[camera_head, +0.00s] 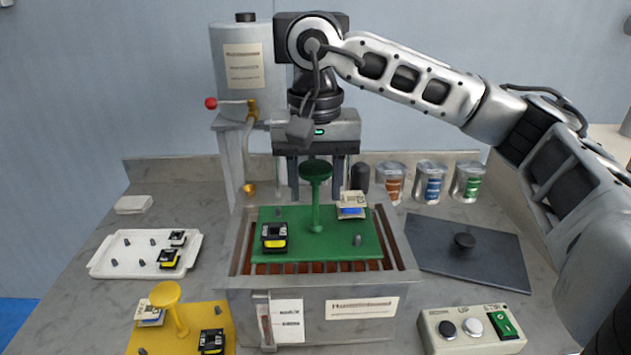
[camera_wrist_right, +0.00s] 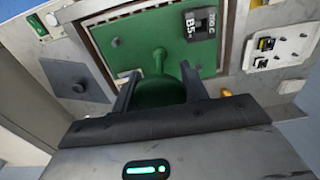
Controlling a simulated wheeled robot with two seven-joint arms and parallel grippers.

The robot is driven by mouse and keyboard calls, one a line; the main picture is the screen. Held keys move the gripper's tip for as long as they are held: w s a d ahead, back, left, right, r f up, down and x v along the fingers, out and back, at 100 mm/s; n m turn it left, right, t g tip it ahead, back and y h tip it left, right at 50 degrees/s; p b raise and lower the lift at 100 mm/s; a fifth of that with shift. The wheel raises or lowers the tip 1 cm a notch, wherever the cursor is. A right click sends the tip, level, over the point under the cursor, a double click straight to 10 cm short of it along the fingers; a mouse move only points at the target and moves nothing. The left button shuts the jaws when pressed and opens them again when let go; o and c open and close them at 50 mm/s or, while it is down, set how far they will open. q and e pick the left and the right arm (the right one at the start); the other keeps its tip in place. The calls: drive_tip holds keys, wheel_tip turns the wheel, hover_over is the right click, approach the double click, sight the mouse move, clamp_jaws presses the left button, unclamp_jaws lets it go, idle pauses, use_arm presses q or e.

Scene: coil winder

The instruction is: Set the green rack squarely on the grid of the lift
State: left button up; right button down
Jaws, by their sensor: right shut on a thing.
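The green rack (camera_head: 345,246) lies over the grid (camera_head: 392,265) of the lift, inside the grey tank's opening. It looks level and roughly in line with the tank walls; bars show along its front and right edges. I cannot tell whether it touches the bars. It carries a black-and-yellow coil block (camera_head: 274,237), a cream-and-blue block (camera_head: 351,205) and small dark pegs. My right gripper (camera_head: 316,180) points down and is shut on the rack's green post top, which also shows in the right wrist view (camera_wrist_right: 160,92). My left gripper is out of view.
A yellow rack (camera_head: 187,324) stands front left, beside a white tray (camera_head: 115,262) with coil blocks. A dark lid (camera_head: 468,252) lies to the right, with a button box (camera_head: 471,330) in front. Several jars (camera_head: 430,182) and a cylinder with a red-knobbed tap (camera_head: 238,102) stand behind.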

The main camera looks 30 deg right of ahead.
use_arm(q)
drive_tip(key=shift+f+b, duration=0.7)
drive_tip(key=shift+b, duration=0.05)
use_arm(e)
drive_tip(key=shift+f, duration=0.85)
drive_tip(key=c, duration=0.7)
unclamp_jaws()
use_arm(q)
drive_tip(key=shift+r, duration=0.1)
use_arm(e)
drive_tip(key=shift+r, duration=0.65)
use_arm(q)
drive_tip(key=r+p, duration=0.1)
drive_tip(key=p, duration=0.1)
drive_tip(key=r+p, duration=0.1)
drive_tip(key=p, duration=0.1)
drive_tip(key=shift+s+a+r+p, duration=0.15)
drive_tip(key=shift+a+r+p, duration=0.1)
drive_tip(key=shift+p, duration=0.1)
use_arm(e)
wheel_tip(320, 180, up, 15)
drive_tip(key=shift+f, duration=0.15)
